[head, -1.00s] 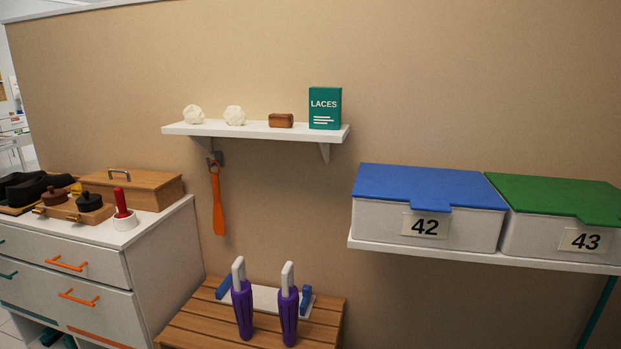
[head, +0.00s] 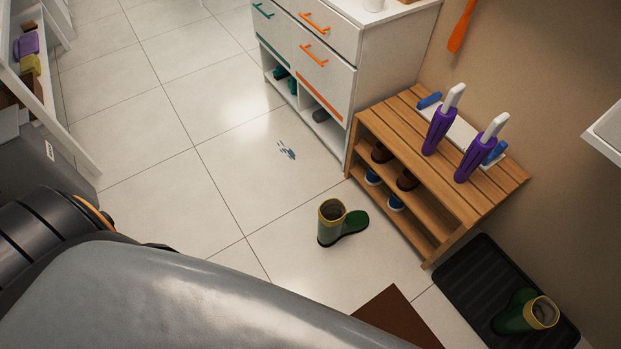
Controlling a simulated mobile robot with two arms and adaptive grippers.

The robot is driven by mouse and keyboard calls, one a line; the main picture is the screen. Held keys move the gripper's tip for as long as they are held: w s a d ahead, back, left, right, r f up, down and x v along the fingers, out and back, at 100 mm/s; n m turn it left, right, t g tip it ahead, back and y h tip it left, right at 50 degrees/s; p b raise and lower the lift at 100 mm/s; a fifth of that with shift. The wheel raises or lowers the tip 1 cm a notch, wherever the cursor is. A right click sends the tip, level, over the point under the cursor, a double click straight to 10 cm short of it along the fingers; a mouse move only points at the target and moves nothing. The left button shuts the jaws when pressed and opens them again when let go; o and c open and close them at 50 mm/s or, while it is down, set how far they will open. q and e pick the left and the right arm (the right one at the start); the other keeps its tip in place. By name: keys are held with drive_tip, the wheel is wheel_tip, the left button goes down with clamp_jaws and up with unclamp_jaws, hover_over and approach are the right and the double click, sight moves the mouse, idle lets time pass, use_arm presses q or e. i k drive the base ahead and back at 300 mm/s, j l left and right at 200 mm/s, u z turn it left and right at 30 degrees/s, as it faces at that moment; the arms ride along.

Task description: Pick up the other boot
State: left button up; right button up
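One green rubber boot (head: 337,224) with a yellow rim stands upright on the tiled floor in front of the wooden shoe bench. A matching green boot (head: 523,312) is on the black tray (head: 470,284) at the lower right, its yellow-rimmed opening facing up. Neither boot is touched by a gripper. A large grey part of my arm fills the lower left of the head view, but neither of my grippers shows.
The wooden bench (head: 503,184) holds purple boot-dryer-like objects (head: 440,130) on top and shoes on its shelves. A white drawer cabinet (head: 378,62) stands behind it. A brown mat (head: 398,318) lies in front. Open floor (head: 165,170) spreads to the left.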

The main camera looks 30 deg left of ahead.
sight(335, 223)
drive_tip(key=u, duration=0.5)
drive_tip(key=z, duration=0.45)
drive_tip(key=i+j+z, duration=0.1)
drive_tip(key=j+z, duration=0.5)
drive_tip(key=z, duration=0.2)
drive_tip(key=j+z, duration=0.4)
drive_tip(key=i+l, duration=0.05)
